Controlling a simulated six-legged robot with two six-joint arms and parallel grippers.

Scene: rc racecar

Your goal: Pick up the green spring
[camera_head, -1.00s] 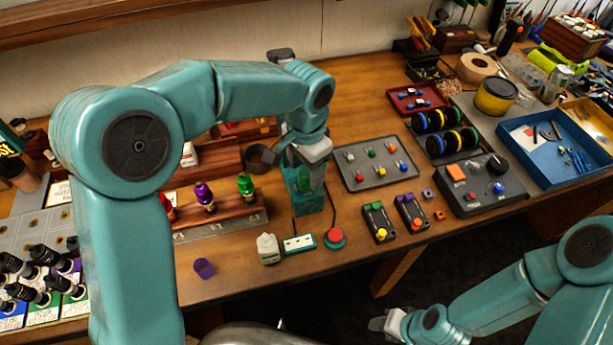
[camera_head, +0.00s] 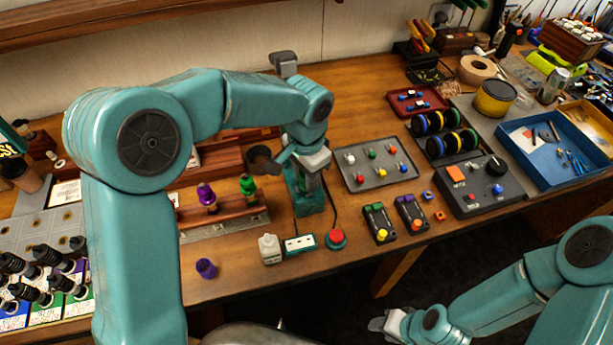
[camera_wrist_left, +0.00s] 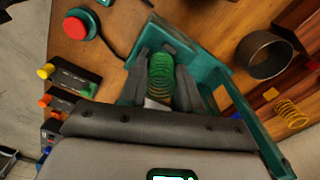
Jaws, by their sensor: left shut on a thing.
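The green spring (camera_wrist_left: 160,78) stands out as a bright coil in the left wrist view, between the two grey fingers of my left gripper (camera_wrist_left: 160,85). The gripper is shut on it. In the head view my left gripper (camera_head: 305,172) points down at a teal holder (camera_head: 308,203) on the bench; the spring cannot be made out clearly there. The teal holder's walls (camera_wrist_left: 205,55) also show beside the fingers in the left wrist view. My right gripper (camera_head: 387,322) is low in front of the bench, and its jaw opening cannot be made out.
A dark ring-shaped cup (camera_head: 259,158) stands left of my gripper, and a yellow spring (camera_wrist_left: 290,112) shows in the left wrist view. A wooden rack (camera_head: 225,212) holds purple- and green-topped parts. A grey tray (camera_head: 375,178) and red button (camera_head: 336,238) lie to the right.

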